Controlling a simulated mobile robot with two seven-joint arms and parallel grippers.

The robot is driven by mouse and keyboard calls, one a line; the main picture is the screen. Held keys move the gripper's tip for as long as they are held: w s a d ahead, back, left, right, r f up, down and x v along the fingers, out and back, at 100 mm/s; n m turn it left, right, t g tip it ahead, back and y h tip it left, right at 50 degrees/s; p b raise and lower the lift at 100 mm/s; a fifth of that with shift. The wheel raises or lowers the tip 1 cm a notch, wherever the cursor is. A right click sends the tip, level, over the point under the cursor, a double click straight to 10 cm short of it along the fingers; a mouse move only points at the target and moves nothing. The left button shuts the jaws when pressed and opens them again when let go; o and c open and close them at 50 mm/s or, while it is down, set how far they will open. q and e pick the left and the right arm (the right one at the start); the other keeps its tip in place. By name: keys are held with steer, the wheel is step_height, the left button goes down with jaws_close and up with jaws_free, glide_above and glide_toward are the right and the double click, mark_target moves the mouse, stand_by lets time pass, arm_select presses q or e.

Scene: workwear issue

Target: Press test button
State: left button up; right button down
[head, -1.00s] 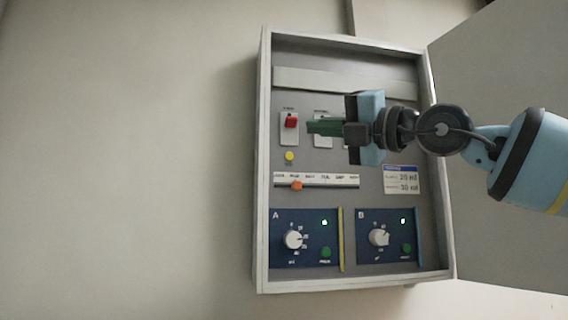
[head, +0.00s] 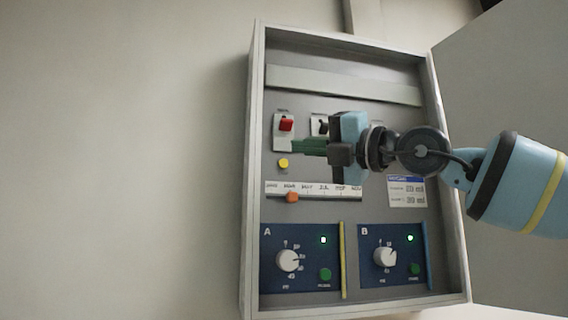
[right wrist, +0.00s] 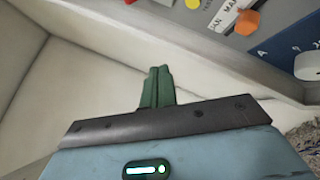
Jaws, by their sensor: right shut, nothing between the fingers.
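The yellow round button (head: 283,163) is on the grey panel of the open wall cabinet, below a red switch (head: 286,125). In the right wrist view the fingertips (right wrist: 158,72) show apart from the button. My left gripper is out of view.
The cabinet's raised frame (head: 252,180) surrounds the panel, and its door (head: 510,120) stands open at the right. Below the button are a month slider with an orange knob (head: 292,197) and two blue modules with a dial (head: 288,260) and a green button (head: 326,274) each.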

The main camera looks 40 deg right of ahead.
mark_target(283, 163)
steer(key=shift+w+d+p, duration=0.1)
steer(key=shift+w+d, duration=0.6)
steer(key=shift+w, duration=0.55)
steer(key=shift+w+d+p, duration=0.15)
steer(key=shift+w+d, duration=0.55)
steer(key=shift+w, duration=0.6)
steer(key=shift+w+d+p, duration=0.1)
steer(key=shift+w+d, duration=0.6)
steer(key=shift+w, duration=0.55)
steer(key=shift+w+d, duration=0.2)
steer(key=shift+w, duration=0.2)
steer(key=shift+w+d, duration=0.15)
steer(key=shift+w, duration=0.1)
steer(key=shift+s, duration=0.1)
steer(key=shift+s+a, duration=0.35)
steer(key=shift+s, duration=0.25)
